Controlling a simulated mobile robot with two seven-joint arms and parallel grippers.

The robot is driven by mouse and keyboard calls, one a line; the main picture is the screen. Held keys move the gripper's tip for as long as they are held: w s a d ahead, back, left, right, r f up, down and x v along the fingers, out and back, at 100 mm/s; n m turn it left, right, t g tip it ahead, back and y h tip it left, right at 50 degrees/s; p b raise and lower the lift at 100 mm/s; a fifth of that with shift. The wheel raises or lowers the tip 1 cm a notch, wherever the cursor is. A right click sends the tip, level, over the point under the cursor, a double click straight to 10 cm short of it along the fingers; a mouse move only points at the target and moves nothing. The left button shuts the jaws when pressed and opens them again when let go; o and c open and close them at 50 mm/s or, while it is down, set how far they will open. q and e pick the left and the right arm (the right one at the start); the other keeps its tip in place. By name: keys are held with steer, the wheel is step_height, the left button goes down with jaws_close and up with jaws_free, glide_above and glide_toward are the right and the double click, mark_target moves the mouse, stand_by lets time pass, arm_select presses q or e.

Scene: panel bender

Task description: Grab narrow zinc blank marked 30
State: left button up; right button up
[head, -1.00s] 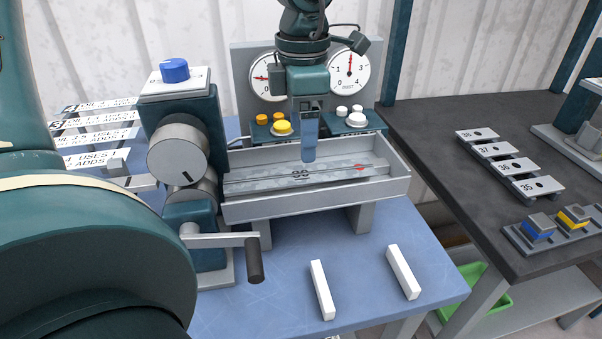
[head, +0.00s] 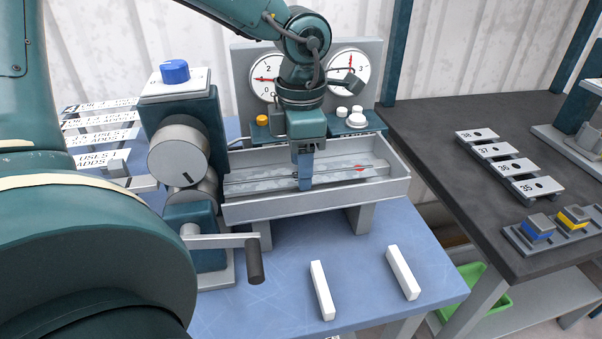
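The narrow zinc blank (head: 250,184) lies lengthwise in the grey trough (head: 312,206) of the bender, with a red mark near its right end. My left gripper (head: 305,184) points down into the trough over the middle of the blank. Its near blue finger reaches the blank and covers its number. The far finger is hidden behind the near one, so I cannot tell whether the fingers are closed on the blank. My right gripper is not in view.
Two dials (head: 347,72) stand behind the trough. A crank handle (head: 254,262) sticks out at the front left. Two white bars (head: 403,272) lie on the blue table (head: 360,310). Numbered plates (head: 537,187) rest on the dark bench (head: 430,150) at right.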

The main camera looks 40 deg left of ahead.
arm_select(q)
steer(key=c, duration=0.6)
